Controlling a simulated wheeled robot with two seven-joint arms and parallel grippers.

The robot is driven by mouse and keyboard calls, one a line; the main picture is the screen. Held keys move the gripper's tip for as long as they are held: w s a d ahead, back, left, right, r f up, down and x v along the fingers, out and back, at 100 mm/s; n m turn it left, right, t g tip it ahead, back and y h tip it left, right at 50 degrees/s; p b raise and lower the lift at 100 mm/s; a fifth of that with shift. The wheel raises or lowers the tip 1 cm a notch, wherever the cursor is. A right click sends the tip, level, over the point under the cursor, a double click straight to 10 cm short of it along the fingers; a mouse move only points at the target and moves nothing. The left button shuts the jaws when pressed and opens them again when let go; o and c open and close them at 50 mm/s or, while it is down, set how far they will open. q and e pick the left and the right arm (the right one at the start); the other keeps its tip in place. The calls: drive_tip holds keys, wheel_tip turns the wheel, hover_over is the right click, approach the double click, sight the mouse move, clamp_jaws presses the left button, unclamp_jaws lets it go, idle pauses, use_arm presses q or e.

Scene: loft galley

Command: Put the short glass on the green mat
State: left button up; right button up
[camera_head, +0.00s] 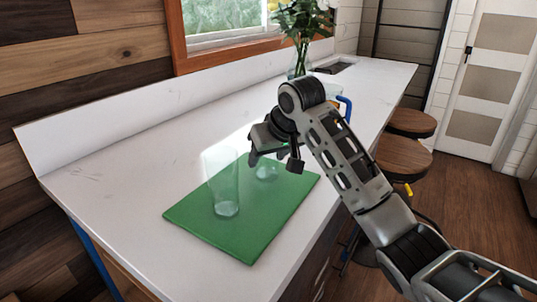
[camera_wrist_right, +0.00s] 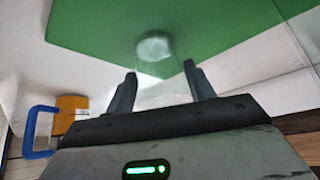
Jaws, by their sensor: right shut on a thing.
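The green mat (camera_head: 255,225) lies flat on the white counter. My right gripper (camera_head: 272,160) is over the mat's far part, its fingers (camera_wrist_right: 158,85) closed on the short glass with its clear walls between them. The short glass (camera_head: 265,171) shows faintly below the gripper in the head view; its round base appears against the green in the wrist view (camera_wrist_right: 155,47). I cannot tell whether the base touches the mat. A tall clear glass (camera_head: 224,190) stands upright on the mat, left of the gripper. My left gripper is not in view.
A vase of white flowers (camera_head: 300,58) stands at the back by the window. A blue handle (camera_head: 346,106) shows behind my right arm, and an orange item (camera_wrist_right: 70,112) is beside it in the wrist view. Stools (camera_head: 402,157) stand along the right edge. The counter's left part is clear.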

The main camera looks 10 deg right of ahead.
drive_tip(key=shift+f, duration=0.1)
drive_tip(key=o, duration=1.1)
drive_tip(key=shift+c, duration=0.2)
drive_tip(key=shift+s+r, duration=0.1)
drive_tip(key=shift+r, duration=0.3)
drive_tip(key=v, duration=1.1)
drive_tip(key=shift+s+r+b, duration=0.15)
drive_tip(key=shift+s+b, duration=0.05)
drive_tip(key=shift+b, duration=0.1)
drive_tip(key=shift+d, duration=0.1)
